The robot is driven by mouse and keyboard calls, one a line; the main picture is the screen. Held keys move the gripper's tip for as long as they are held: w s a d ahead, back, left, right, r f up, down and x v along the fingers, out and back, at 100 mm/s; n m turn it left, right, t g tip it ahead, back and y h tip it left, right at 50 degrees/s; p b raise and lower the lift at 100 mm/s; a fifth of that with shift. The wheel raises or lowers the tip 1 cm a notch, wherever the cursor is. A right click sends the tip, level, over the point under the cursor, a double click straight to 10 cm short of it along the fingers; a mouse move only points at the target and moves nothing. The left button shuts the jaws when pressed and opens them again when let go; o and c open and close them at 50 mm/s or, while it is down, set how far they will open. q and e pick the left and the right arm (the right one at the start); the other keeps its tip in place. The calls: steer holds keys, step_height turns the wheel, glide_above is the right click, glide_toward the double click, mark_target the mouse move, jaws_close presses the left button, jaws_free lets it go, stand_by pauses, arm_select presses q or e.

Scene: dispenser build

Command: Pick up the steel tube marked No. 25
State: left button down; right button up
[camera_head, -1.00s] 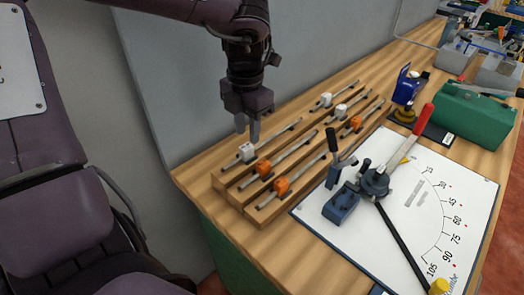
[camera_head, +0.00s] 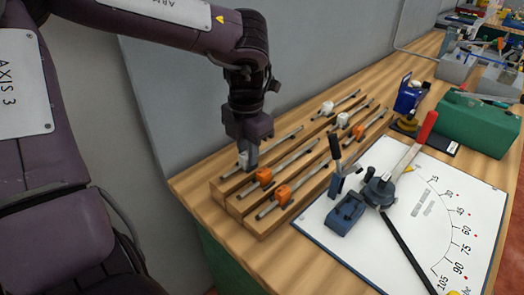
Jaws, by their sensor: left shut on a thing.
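A wooden rack (camera_head: 237,208) holds several thin steel tubes, each with a white or orange block. The numbers on the blocks are too small to read, so I cannot tell which is No. 25. My right gripper is out of view.
A lever bender (camera_head: 378,190) with a red-tipped handle stands on a white angle board (camera_head: 435,215) to the right. A blue tool (camera_head: 409,97) and a green box (camera_head: 478,125) stand behind. A grey wall (camera_head: 180,110) rises close behind the rack.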

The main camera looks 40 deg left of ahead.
arm_select(q)
steer(key=shift+r, duration=0.2)
steer(key=shift+r+p, duration=0.65)
steer(key=shift+p, duration=0.1)
steer(key=shift+r+p, duration=2.55)
steer(key=shift+r, duration=0.2)
